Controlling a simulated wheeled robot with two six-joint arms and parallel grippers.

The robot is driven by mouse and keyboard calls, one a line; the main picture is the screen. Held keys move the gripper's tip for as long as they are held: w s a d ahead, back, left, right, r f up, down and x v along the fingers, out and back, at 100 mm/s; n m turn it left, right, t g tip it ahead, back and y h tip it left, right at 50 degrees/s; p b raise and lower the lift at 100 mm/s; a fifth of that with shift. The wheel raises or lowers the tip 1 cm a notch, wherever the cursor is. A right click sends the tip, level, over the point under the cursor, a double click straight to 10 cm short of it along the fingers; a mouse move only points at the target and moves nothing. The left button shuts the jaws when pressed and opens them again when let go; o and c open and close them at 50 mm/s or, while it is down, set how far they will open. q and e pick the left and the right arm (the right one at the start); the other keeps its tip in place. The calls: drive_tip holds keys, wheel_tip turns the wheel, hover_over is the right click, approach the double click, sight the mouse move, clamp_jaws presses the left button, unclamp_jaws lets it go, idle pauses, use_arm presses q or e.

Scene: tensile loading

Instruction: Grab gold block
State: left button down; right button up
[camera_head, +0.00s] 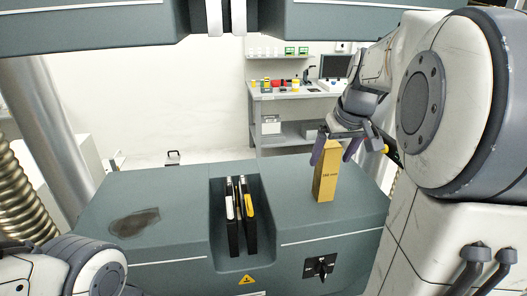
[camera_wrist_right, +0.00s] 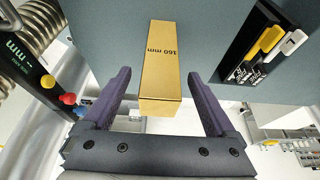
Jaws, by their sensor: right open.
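The gold block (camera_head: 325,172) stands upright on the right part of the grey-green machine's top in the head view, with printed text on its side. In the right wrist view the gold block (camera_wrist_right: 161,70) lies between the two purple fingers, with a gap on each side. My right gripper (camera_head: 338,152) is open around the block's upper end, and it shows in the right wrist view (camera_wrist_right: 158,103) too. The block's upper end is partly hidden by a finger in the head view. My left arm shows at the lower left, but its gripper is out of view.
The machine's top (camera_head: 165,190) has a dark stain at the left. A central slot (camera_head: 238,255) holds dark upright parts with white and yellow pieces. A rotary switch (camera_head: 319,267) is on the front. A bench (camera_head: 292,95) with small items stands behind.

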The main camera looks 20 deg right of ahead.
drive_tip(key=shift+w, duration=0.4)
drive_tip(key=p+x, duration=0.1)
drive_tip(key=x, duration=0.4)
drive_tip(key=shift+w+d+f, duration=0.1)
clamp_jaws()
